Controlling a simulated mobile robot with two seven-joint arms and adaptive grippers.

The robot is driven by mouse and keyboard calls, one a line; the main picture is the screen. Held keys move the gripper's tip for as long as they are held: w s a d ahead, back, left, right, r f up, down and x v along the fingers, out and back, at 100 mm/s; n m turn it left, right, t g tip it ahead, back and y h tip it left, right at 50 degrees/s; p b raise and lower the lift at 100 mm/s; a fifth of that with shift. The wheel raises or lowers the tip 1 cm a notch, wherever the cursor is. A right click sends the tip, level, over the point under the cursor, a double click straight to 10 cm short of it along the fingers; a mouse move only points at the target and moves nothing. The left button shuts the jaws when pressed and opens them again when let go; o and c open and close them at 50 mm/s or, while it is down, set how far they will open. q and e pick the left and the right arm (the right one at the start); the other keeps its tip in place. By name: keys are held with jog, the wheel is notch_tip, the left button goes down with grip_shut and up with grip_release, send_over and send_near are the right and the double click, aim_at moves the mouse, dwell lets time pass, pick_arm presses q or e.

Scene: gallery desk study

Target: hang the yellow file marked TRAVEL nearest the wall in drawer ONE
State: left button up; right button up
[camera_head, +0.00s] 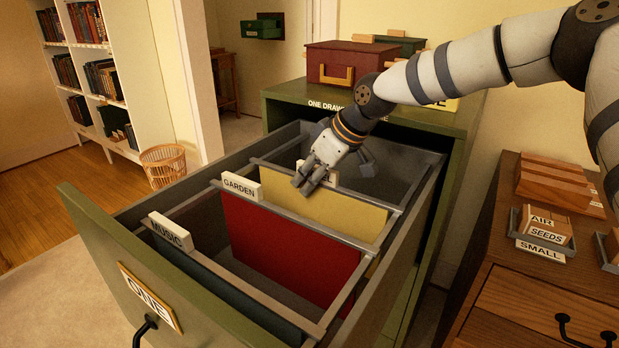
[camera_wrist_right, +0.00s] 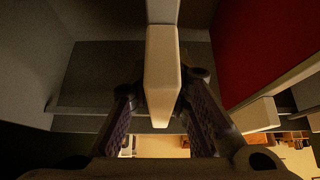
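Drawer ONE (camera_head: 97,254) is pulled out of the green cabinet. The yellow file (camera_head: 345,214) hangs across it on the wall side of the red GARDEN file (camera_head: 280,248), with the MUSIC file (camera_head: 225,290) nearest the drawer front. My right gripper (camera_head: 308,181) is at the yellow file's pale tab (camera_head: 330,177), partly covering it; its lettering cannot be read. In the right wrist view, the tab (camera_wrist_right: 163,80) stands between my two fingers (camera_wrist_right: 163,108), with narrow gaps at both sides. The red file (camera_wrist_right: 265,45) shows at right. My left gripper is out of view.
A red box (camera_head: 340,62) stands on the cabinet top. A wooden chest (camera_head: 535,275) with card trays, one marked AIR SEEDS, is at right. The drawer's grey side rails flank the files. A wicker basket (camera_head: 163,165) and bookshelves (camera_head: 90,65) are at left.

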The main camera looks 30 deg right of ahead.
jog(key=shift+o, duration=0.7)
jog(key=v, duration=1.2)
